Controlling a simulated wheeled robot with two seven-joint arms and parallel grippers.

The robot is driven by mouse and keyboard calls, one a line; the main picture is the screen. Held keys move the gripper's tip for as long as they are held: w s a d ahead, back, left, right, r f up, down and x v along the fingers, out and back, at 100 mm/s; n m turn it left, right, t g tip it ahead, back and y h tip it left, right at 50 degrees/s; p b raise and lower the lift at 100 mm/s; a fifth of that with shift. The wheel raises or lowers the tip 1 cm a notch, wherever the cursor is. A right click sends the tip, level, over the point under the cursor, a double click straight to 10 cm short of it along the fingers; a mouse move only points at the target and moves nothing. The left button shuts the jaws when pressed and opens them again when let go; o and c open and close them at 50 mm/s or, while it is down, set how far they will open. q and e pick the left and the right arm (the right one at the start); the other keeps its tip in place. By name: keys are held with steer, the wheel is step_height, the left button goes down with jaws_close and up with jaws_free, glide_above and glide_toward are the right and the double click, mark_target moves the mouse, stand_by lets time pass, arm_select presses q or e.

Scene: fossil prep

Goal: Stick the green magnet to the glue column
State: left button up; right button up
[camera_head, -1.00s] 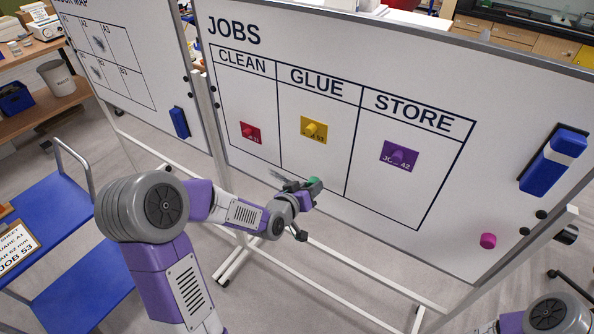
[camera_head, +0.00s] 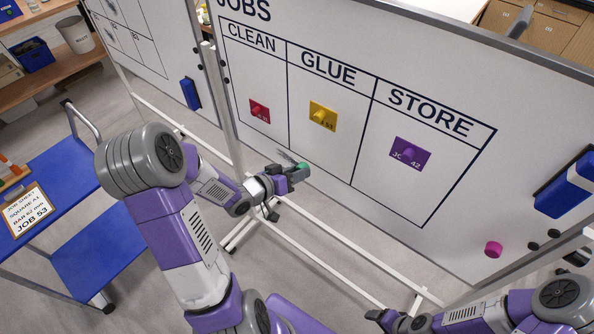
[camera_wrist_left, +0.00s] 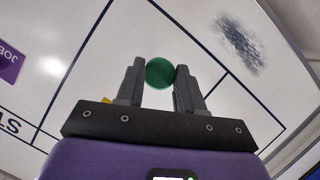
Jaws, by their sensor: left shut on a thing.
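My left gripper (camera_head: 291,172) is shut on the green magnet (camera_head: 302,167), in front of the JOBS board (camera_head: 245,144). In the head view the magnet shows below the yellow magnet (camera_head: 323,115) of the GLUE column (camera_head: 333,150), near the column's lower end. In the left wrist view the green magnet (camera_wrist_left: 160,72) sits between both fingers, with the white board behind it. I cannot tell whether it touches the board. My right gripper (camera_head: 377,316) is low at the bottom edge, away from the board; its fingers are too unclear to judge.
A red magnet (camera_head: 260,111) is in CLEAN and a purple one (camera_head: 410,154) in STORE. A pink magnet (camera_head: 493,249) and a blue eraser (camera_head: 566,186) are at the board's right. A grey smudge (camera_wrist_left: 240,42) marks the board. A blue cart (camera_head: 60,190) stands left.

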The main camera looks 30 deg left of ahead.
mark_target(301, 163)
arm_select(q)
steer(key=shift+w+d, duration=0.15)
steer(key=shift+w, duration=1.25)
steer(key=shift+w+d, duration=0.1)
steer(key=shift+w, duration=1.3)
steer(key=o, duration=0.4)
steer(key=shift+c, duration=0.6)
steer(key=shift+w, duration=0.75)
